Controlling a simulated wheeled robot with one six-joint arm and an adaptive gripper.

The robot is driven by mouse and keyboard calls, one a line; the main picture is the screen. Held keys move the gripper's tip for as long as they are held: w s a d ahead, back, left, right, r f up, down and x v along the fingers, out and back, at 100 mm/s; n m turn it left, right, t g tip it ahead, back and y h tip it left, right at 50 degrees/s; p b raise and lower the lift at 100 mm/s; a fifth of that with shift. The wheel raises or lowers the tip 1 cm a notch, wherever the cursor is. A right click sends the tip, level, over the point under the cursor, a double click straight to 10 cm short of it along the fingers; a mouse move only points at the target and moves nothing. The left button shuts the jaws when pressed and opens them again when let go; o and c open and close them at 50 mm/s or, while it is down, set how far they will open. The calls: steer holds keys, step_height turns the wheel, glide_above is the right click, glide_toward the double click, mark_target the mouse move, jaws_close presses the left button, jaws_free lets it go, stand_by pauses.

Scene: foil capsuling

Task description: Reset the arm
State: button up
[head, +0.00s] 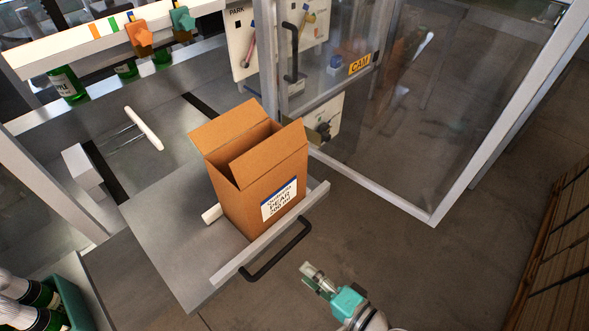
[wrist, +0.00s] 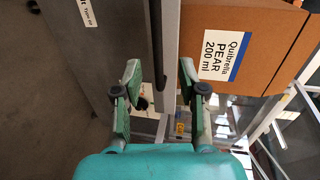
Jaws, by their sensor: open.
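My gripper (head: 316,279) shows in the head view at the bottom, over the floor, in front of the drawer-like metal tray with the black handle. It is teal and grey. In the wrist view my gripper (wrist: 160,88) has its two green-padded fingers spread apart with nothing between them. The rail and black handle of the tray show beyond the fingertips. The gripper looks apart from the handle and the box.
An open cardboard box (head: 262,190) labelled PEAR 200 ml stands on the metal tray (head: 160,215). A black handle (head: 278,250) juts from the tray's front rail. A framed clear door (head: 400,130) stands behind. Green bottles (head: 30,295) sit lower left.

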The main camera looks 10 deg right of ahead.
steer(key=s+d+f+n+h, duration=0.1)
steer(key=s+d+f+h, duration=0.2)
steer(key=s, duration=0.3)
steer(key=s+d+f+n+h, duration=0.1)
steer(key=s+d+f+h, duration=0.15)
steer(key=s+h, duration=0.2)
steer(key=s+d+r+n+t, duration=0.1)
steer(key=s+r+n, duration=0.3)
steer(key=s, duration=0.2)
steer(key=s+d+r+n+h, duration=0.1)
steer(key=s+d+r+n, duration=0.1)
steer(key=s+r+n, duration=0.3)
steer(key=shift+s+d+t, duration=0.25)
steer(key=shift+s+t, duration=0.15)
steer(key=shift+s, duration=0.7)
